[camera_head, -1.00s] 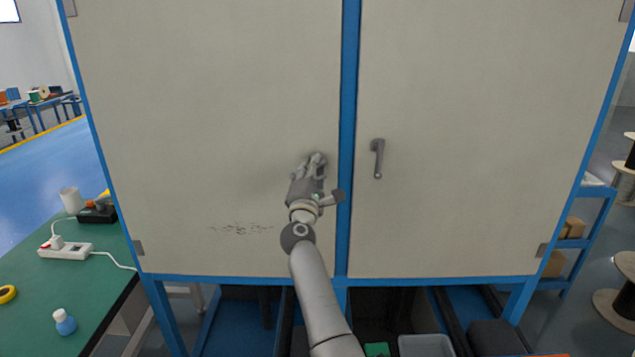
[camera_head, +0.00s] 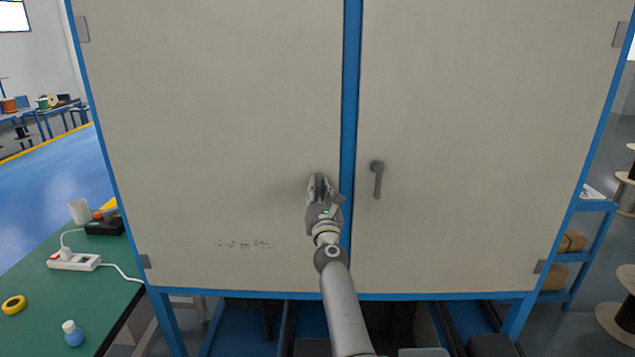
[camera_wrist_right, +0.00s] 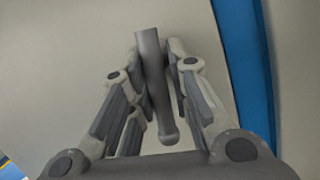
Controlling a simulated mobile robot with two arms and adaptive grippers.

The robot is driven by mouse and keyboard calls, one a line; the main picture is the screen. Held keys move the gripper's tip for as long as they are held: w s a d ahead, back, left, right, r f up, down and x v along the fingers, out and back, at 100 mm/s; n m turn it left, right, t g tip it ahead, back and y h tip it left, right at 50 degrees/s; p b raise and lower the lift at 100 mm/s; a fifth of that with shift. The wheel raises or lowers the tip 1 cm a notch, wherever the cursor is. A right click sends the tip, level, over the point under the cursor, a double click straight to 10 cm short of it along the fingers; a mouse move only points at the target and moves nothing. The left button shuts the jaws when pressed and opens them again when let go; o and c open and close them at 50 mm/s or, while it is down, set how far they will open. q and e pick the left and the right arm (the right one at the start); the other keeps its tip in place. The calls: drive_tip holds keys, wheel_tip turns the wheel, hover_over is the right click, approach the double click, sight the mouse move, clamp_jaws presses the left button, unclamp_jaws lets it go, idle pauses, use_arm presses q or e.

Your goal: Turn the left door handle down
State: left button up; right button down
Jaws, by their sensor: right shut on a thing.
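The left door handle (camera_wrist_right: 150,60) is a grey lever between the fingers of my right gripper in the right wrist view. My right gripper (camera_wrist_right: 155,95) is shut on it, with fingers on both sides of the lever. In the head view my right gripper (camera_head: 322,183) is against the left door (camera_head: 210,120), near its right edge, and mostly hides the handle. The right door handle (camera_head: 377,180) hangs almost straight down on the right door (camera_head: 460,120). My left gripper is not in view.
A blue post (camera_head: 350,90) stands between the two doors, close to the right of my gripper. A green table (camera_head: 110,300) at the lower left holds a power strip (camera_head: 74,262), a cup (camera_head: 79,211) and a small bottle (camera_head: 73,333). A blue shelf (camera_head: 585,250) stands at the right.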

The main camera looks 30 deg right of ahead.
drive_tip(key=shift+r+n+y+p, duration=0.15)
drive_tip(key=shift+n+p, duration=0.25)
drive_tip(key=shift+n, duration=0.25)
drive_tip(key=shift+r+n+y+p, duration=0.15)
drive_tip(key=shift+n+p, duration=0.25)
drive_tip(key=shift+n, duration=0.25)
drive_tip(key=shift+f, duration=0.1)
drive_tip(key=c, duration=1.6)
unclamp_jaws()
drive_tip(key=shift+c, duration=0.2)
drive_tip(key=shift+o, duration=1.3)
drive_tip(key=shift+w+f, duration=0.1)
drive_tip(key=shift+f, duration=0.05)
drive_tip(key=shift+d, duration=0.1)
